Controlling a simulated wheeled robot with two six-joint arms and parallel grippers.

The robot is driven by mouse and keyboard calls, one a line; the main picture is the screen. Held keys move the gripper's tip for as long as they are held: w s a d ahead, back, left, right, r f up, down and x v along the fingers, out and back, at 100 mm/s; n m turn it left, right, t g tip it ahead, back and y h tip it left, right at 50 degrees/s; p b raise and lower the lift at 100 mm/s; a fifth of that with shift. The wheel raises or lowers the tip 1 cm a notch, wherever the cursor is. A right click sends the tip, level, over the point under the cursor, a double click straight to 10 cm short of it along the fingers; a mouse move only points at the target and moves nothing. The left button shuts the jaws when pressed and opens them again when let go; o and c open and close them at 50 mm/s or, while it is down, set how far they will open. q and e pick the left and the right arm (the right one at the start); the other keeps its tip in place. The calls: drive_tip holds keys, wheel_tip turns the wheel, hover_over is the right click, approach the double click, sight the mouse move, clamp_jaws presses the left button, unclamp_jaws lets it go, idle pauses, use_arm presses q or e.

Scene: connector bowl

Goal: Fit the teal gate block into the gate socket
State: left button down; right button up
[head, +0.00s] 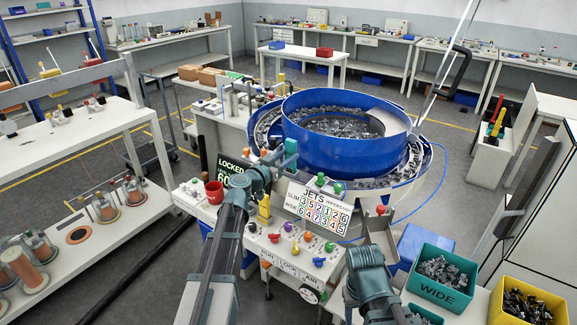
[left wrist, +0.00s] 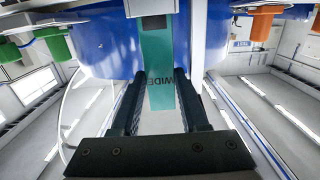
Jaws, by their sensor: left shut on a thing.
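The teal gate block (head: 291,147) is held up in front of the blue bowl's left side in the head view. In the left wrist view the teal block (left wrist: 157,65) stands between my fingers, and dark letters reading WIDE show on it. My left gripper (head: 276,157) is shut on it; its two dark fingers (left wrist: 160,105) lie on either side of the block. I cannot make out the gate socket for certain. Of my right arm only teal links show at the bottom; its gripper is not in view.
The blue feeder bowl (head: 345,149) holds many metal parts. A control panel (head: 290,245) with coloured knobs stands below it, with a JETS sign (head: 317,205) and a LOCKED display (head: 231,171). A teal WIDE bin (head: 440,293) and yellow bin (head: 525,304) stand right.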

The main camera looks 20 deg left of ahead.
use_arm(q)
wheel_tip(320, 180, down, 3)
drive_tip(key=shift+d+r+b, duration=0.1)
drive_tip(key=shift+r+b, duration=0.05)
drive_tip(key=shift+b, duration=0.75)
drive_tip(key=shift+r, duration=0.1)
use_arm(e)
drive_tip(key=shift+w+d+f, duration=0.1)
drive_tip(key=shift+d+f, duration=0.1)
drive_tip(key=shift+f, duration=0.45)
drive_tip(key=shift+d+f, duration=0.15)
drive_tip(key=shift+f, duration=0.45)
use_arm(q)
drive_tip(key=shift+f, duration=0.2)
drive_tip(key=c, duration=0.7)
unclamp_jaws()
drive_tip(key=shift+r, duration=0.1)
use_arm(e)
drive_tip(key=shift+f, duration=0.15)
use_arm(q)
drive_tip(key=shift+r, duration=0.1)
drive_tip(key=v, duration=1.2)
drive_tip(key=shift+p, duration=0.4)
use_arm(e)
drive_tip(key=shift+r, duration=0.45)
